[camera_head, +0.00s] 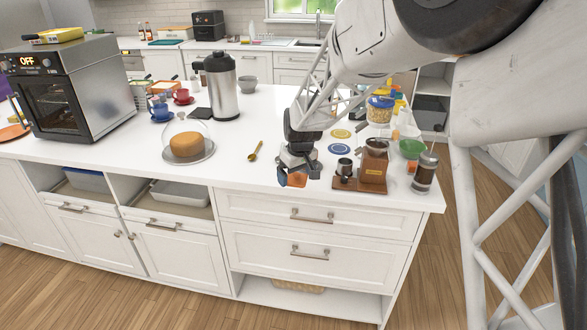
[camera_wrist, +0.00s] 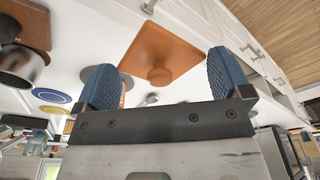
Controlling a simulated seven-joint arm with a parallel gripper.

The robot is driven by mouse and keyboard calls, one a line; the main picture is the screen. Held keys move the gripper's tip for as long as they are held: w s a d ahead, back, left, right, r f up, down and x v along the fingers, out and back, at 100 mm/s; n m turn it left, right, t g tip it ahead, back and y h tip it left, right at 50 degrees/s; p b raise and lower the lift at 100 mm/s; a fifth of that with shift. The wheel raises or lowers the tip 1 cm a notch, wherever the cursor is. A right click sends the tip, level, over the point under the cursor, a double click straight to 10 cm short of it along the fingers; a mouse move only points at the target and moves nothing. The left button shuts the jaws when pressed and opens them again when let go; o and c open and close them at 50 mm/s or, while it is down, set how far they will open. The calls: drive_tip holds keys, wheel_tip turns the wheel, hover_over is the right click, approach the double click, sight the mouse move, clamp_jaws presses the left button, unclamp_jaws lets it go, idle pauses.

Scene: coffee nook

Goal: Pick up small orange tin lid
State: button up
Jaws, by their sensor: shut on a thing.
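The small orange tin lid (camera_wrist: 165,45) is square with a round knob (camera_wrist: 160,76) in the wrist view. In the head view, a bit of orange, the lid (camera_head: 297,181), shows between the fingers by the counter's front edge. My gripper (camera_head: 298,180) points down there. In the wrist view, the blue padded fingers of my gripper (camera_wrist: 164,82) stand on either side of the lid, shut on it. I cannot tell whether the lid touches the counter.
Just right are a wooden board (camera_head: 345,184) with a metal cup (camera_head: 344,167), a coffee grinder (camera_head: 373,165) and a glass press (camera_head: 425,172). A blue coaster (camera_head: 339,149) lies behind. A gold scoop (camera_head: 254,152) and a domed cake (camera_head: 187,144) are left, with clear counter between.

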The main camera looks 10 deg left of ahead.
drive_tip(key=s+d, duration=0.3)
drive_tip(key=s, duration=0.5)
drive_tip(key=shift+d+r, duration=0.3)
drive_tip(key=shift+r, duration=0.1)
drive_tip(key=shift+s, duration=0.1)
drive_tip(key=w+a+r, duration=0.1)
drive_tip(key=w+r, duration=0.3)
drive_tip(key=w, duration=0.8)
drive_tip(key=w+a+r, duration=0.1)
drive_tip(key=w+r, duration=0.2)
drive_tip(key=w, duration=0.8)
drive_tip(key=shift+w+r, duration=0.4)
drive_tip(key=shift+f, duration=0.15)
drive_tip(key=shift+f, duration=3.05)
drive_tip(key=shift+f, duration=0.2)
drive_tip(key=o, duration=0.5)
